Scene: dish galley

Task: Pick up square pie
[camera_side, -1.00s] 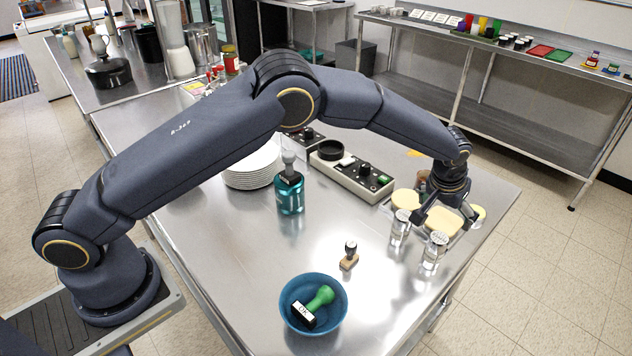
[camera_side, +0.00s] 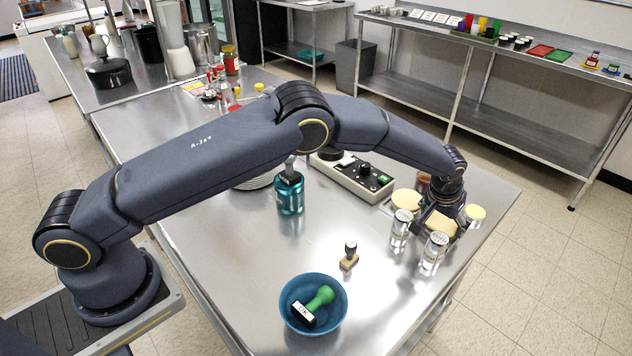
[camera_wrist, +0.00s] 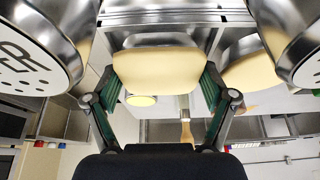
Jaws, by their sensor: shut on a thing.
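The square pie (camera_wrist: 157,70) has a pale yellow top with rounded corners. In the wrist view it sits between the two fingers of my gripper (camera_wrist: 158,92), which touch its left and right sides. In the side view the pie (camera_side: 440,222) shows partly under my gripper (camera_side: 440,215), low at the table's right end. My gripper is shut on the pie. I cannot tell whether the pie is clear of the surface.
Two shakers, one left (camera_side: 401,227) and one right (camera_side: 434,250), stand close in front of my gripper. A round pie (camera_side: 406,199) is just behind left; a small yellow round (camera_side: 475,212) is right. A blue bowl (camera_side: 285,318) stands nearer; the table between is mostly clear.

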